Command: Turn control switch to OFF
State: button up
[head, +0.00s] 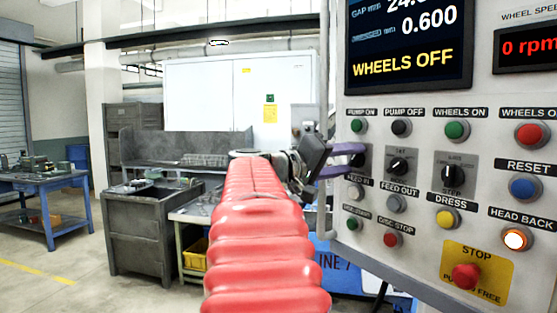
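My gripper (355,159) reaches the left edge of the control panel (350,222). Its two purple fingers are apart, one above the other, with a gap between them. A dark rotary switch (363,157) shows just beyond the fingertips, partly hidden by them. Its label and setting cannot be read, and I cannot tell whether the fingers touch it. Two more black rotary switches are in the same row: one in the middle (400,165) and one to its right (452,174). No switch marked control can be read.
Lit or coloured push buttons surround the switches, including a red stop button (466,277) and a lit head-back button (514,239). A screen (408,45) above reads WHEELS OFF. A grey cabinet (150,235) and a blue workbench (45,190) stand at left, with open floor between them.

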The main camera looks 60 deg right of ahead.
jog(key=c, duration=0.7)
jog(key=shift+d, duration=0.1)
jog(key=shift+c, duration=0.7)
jog(key=shift+n, duration=0.4)
jog(key=shift+f+n, duration=0.15)
jog(key=shift+n, duration=0.75)
jog(key=n, duration=0.4)
jog(key=shift+f, duration=0.1)
jog(key=n, duration=0.4)
jog(key=shift+f, duration=0.1)
jog(key=shift+f+n, duration=0.1)
jog(key=shift+n, duration=1.6)
